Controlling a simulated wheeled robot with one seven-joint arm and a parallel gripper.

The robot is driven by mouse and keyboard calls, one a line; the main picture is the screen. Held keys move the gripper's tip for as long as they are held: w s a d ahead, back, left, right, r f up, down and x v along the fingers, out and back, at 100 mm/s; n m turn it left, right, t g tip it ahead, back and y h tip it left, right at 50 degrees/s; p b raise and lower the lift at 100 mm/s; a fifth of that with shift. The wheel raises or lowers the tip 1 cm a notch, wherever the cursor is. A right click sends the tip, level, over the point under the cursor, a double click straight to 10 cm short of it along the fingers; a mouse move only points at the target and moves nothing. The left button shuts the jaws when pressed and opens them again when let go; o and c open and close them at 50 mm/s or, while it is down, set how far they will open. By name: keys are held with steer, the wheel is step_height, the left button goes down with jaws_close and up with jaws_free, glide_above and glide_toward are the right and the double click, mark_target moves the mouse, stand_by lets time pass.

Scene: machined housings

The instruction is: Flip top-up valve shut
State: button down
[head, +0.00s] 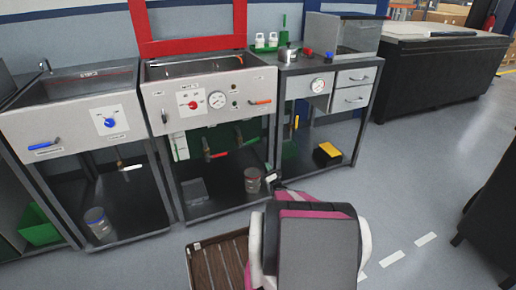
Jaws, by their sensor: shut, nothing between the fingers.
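Several lever valves show in the head view, but their labels are too small to read, so I cannot tell which is the top-up valve. A blue lever (43,145) is on the left sink's front panel. An orange lever (260,102) is on the middle unit's panel, at its right end, lying about level. A white lever (131,167) hangs below the left sink, and red levers (217,155) sit under the middle one. My gripper (274,181) is small and partly hidden by my arm; it is shut and empty, in front of the middle unit's lower right side, apart from the levers.
Metal cans stand on the lower shelves, one at left (97,222) and one in the middle (252,180). A dark bench (440,75) stands at back right. Grey floor (420,170) at right is clear.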

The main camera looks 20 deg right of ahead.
steer(key=s+r+x, duration=0.1)
steer(key=r+x, duration=0.1)
steer(key=x, duration=1)
steer(key=shift+a+r, duration=0.35)
steer(key=shift+r, duration=0.05)
steer(key=shift+n, duration=0.4)
